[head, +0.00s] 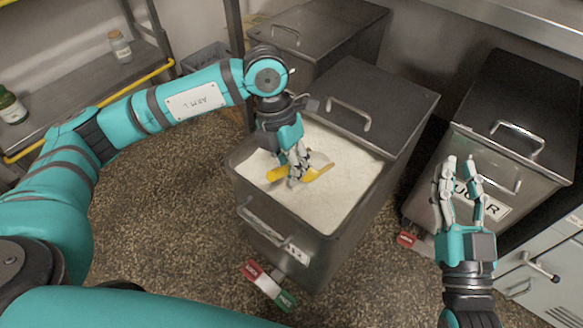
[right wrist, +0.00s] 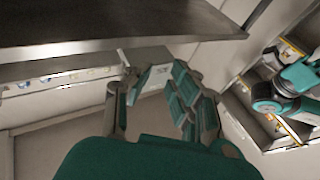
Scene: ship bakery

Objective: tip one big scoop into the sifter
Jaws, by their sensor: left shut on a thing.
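My left gripper (head: 297,166) is inside the open metal bin (head: 270,225), at the surface of the white powder (head: 345,185). It is shut on a yellow scoop (head: 318,172), which shows on both sides of the fingers. The fingers hide the scoop's middle, and I cannot tell how much powder it holds. My right gripper (head: 462,180) is open and empty, raised in front of the sugar bin. It also shows in the right wrist view (right wrist: 160,90), with its fingers apart. I cannot make out a sifter in either view.
A closed bin labelled sugar (head: 515,120) stands at the right. Another lidded bin (head: 320,35) stands behind. A red, white and green tag (head: 268,285) is at the open bin's foot. Shelves (head: 70,80) with jars stand at the left.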

